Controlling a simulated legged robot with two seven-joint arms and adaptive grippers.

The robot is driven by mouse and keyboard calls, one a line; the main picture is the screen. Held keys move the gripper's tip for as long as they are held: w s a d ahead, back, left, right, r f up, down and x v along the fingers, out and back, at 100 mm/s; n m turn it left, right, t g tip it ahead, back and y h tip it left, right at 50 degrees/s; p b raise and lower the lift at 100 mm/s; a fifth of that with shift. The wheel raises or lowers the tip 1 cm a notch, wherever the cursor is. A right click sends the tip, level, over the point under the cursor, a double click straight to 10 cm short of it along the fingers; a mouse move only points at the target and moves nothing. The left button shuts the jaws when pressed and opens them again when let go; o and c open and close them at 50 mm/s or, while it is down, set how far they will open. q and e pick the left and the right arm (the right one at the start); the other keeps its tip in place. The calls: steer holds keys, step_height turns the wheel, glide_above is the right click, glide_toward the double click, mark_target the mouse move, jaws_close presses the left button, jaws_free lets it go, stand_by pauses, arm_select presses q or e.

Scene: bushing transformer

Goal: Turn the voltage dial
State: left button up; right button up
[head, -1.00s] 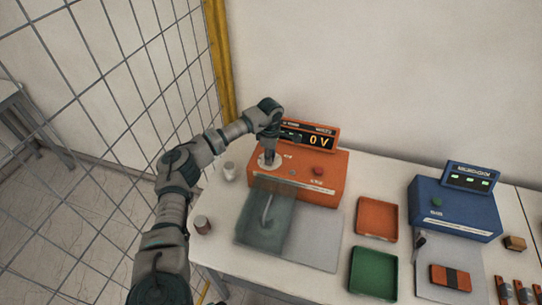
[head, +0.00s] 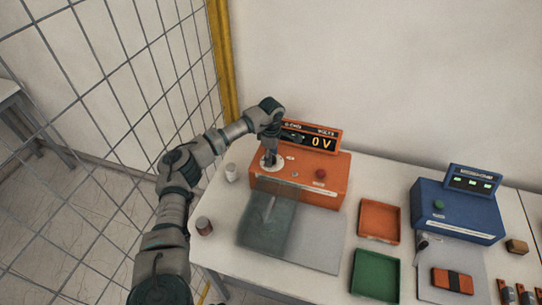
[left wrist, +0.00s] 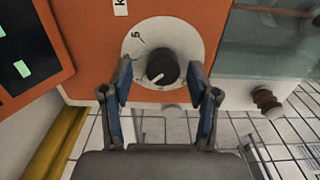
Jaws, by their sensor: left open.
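The voltage dial (left wrist: 163,66) is a black knob with a pale pointer line on a round white plate, with a "5" printed on the plate, in the left wrist view. It sits on top of the orange tester (head: 322,178), whose display (head: 312,139) reads 0 V. My left gripper (left wrist: 160,76) is open, pointing down over the dial with one finger on each side of the knob. Gaps show between the fingers and the knob. In the head view my left gripper (head: 270,154) hides most of the knob; the white plate shows around it. My right gripper is in neither view.
A see-through cover (head: 268,228) stands in front of the tester on a grey mat (head: 318,240). A red button (head: 320,174) is right of the dial. Orange (head: 379,220) and green trays (head: 375,275) and a blue tester (head: 455,212) lie right.

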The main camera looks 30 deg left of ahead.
arm_select(q)
step_height(320, 180, up, 12)
steer(key=shift+f, duration=0.2)
steer(key=shift+a, duration=0.1)
stand_by(0.3)
